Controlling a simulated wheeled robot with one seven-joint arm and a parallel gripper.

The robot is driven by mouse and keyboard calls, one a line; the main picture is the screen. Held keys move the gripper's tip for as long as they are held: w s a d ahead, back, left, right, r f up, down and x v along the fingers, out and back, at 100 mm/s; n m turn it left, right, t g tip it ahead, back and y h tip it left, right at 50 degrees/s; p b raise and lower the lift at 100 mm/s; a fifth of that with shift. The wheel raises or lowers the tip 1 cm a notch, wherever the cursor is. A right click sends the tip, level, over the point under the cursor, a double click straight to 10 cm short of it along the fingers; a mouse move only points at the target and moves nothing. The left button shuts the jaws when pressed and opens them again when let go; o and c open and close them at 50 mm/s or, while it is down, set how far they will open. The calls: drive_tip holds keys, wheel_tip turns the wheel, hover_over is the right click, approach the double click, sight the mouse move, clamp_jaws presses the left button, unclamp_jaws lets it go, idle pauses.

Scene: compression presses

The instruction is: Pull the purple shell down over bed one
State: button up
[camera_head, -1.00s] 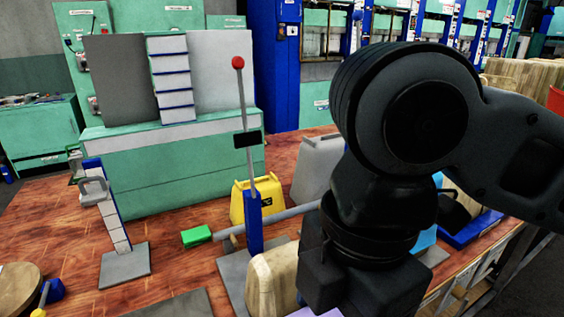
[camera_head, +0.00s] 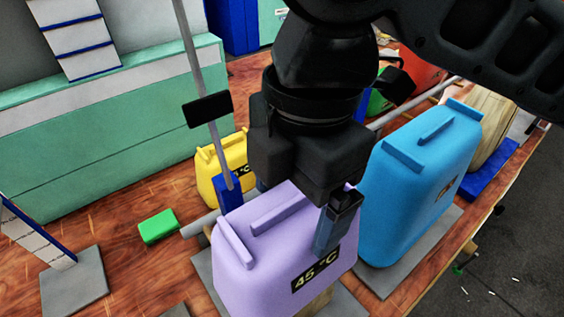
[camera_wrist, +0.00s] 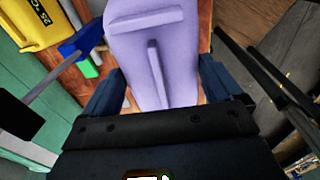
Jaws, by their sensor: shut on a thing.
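The purple shell (camera_head: 258,262) is a lavender, rounded cover with a handle bar, a raised rib and a "45 °C" label. My gripper (camera_head: 295,215) is above it with a finger on each side, shut on it. In the wrist view the shell (camera_wrist: 185,55) lies between the fingers (camera_wrist: 160,88) of my gripper. A tan form (camera_head: 318,303) shows beneath the shell's lower edge, so the shell covers most of it. No bed number is readable. The far side of the shell is hidden.
A large blue shell (camera_head: 415,185) stands close to the right. A yellow shell (camera_head: 208,180) stands behind to the left. A lever with a blue post (camera_head: 229,195) and a grey bar rises beside the purple shell. A green block (camera_head: 158,227) lies on the wooden table.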

drive_tip(key=shift+f, duration=0.5)
wheel_tip(320, 180, down, 15)
drive_tip(key=b, duration=0.9)
drive_tip(key=shift+r, duration=0.15)
drive_tip(key=shift+f+b, duration=0.55)
drive_tip(key=shift+b, duration=0.05)
drive_tip(key=o, duration=1.3)
drive_tip(key=shift+w+d+r, duration=0.1)
drive_tip(key=shift+d+r, duration=0.05)
drive_tip(key=shift+r, duration=1.8)
drive_tip(key=shift+w+d+r, duration=0.1)
drive_tip(key=shift+r, duration=1.85)
drive_tip(key=shift+s, duration=0.1)
